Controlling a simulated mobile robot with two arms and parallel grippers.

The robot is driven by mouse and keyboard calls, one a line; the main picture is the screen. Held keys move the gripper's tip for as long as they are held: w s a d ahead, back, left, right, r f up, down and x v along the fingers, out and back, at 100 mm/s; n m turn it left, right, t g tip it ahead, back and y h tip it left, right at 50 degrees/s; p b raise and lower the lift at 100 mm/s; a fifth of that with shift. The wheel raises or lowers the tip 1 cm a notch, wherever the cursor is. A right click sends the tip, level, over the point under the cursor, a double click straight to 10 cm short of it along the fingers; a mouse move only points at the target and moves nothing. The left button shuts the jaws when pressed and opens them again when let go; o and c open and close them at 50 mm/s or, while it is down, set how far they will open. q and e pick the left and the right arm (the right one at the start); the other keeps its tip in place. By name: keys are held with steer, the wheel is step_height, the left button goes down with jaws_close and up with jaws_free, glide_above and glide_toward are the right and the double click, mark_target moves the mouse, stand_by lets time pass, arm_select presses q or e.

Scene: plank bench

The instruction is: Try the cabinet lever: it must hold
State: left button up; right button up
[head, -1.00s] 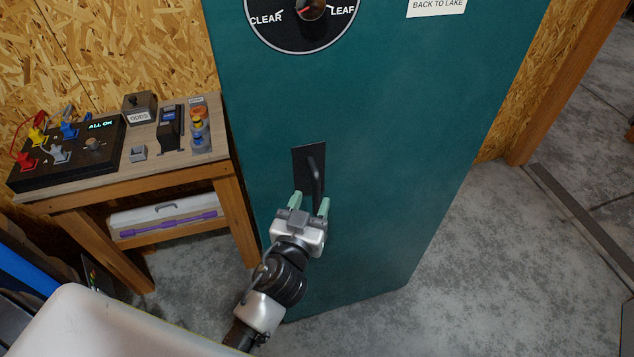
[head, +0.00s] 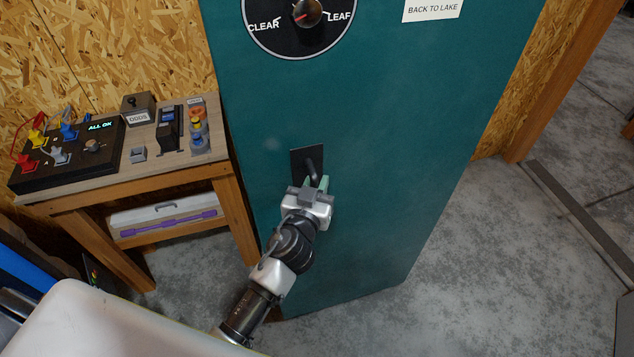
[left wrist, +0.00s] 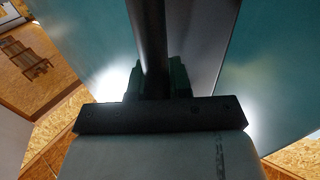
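The teal cabinet (head: 370,120) stands upright in the middle of the head view. Its black lever (head: 312,168) sits on a dark backplate (head: 297,158) on the front face. My left gripper (head: 317,184) is at the lever's lower part, with its green fingers drawn in on both sides of it. In the left wrist view the dark lever bar (left wrist: 150,45) runs down between the two fingers (left wrist: 158,80), which close on it. The lever's lower end is hidden by the gripper. The cabinet front looks flush, with no gap showing. My right gripper is not in view.
A round dial (head: 300,30) marked CLEAR and LEAF and a BACK TO LAKE label (head: 432,10) are higher on the cabinet. A wooden bench (head: 75,192) with a control panel (head: 50,160) reading ALL OK stands close at left. Concrete floor (head: 490,250) is clear at right.

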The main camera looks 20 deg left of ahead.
arm_select(q)
jaws_close()
steer(key=shift+a, duration=0.1)
steer(key=shift+f, duration=0.1)
stand_by(0.6)
stand_by(0.6)
steer(key=o, duration=0.7)
jaws_free()
steer(key=shift+o, duration=0.2)
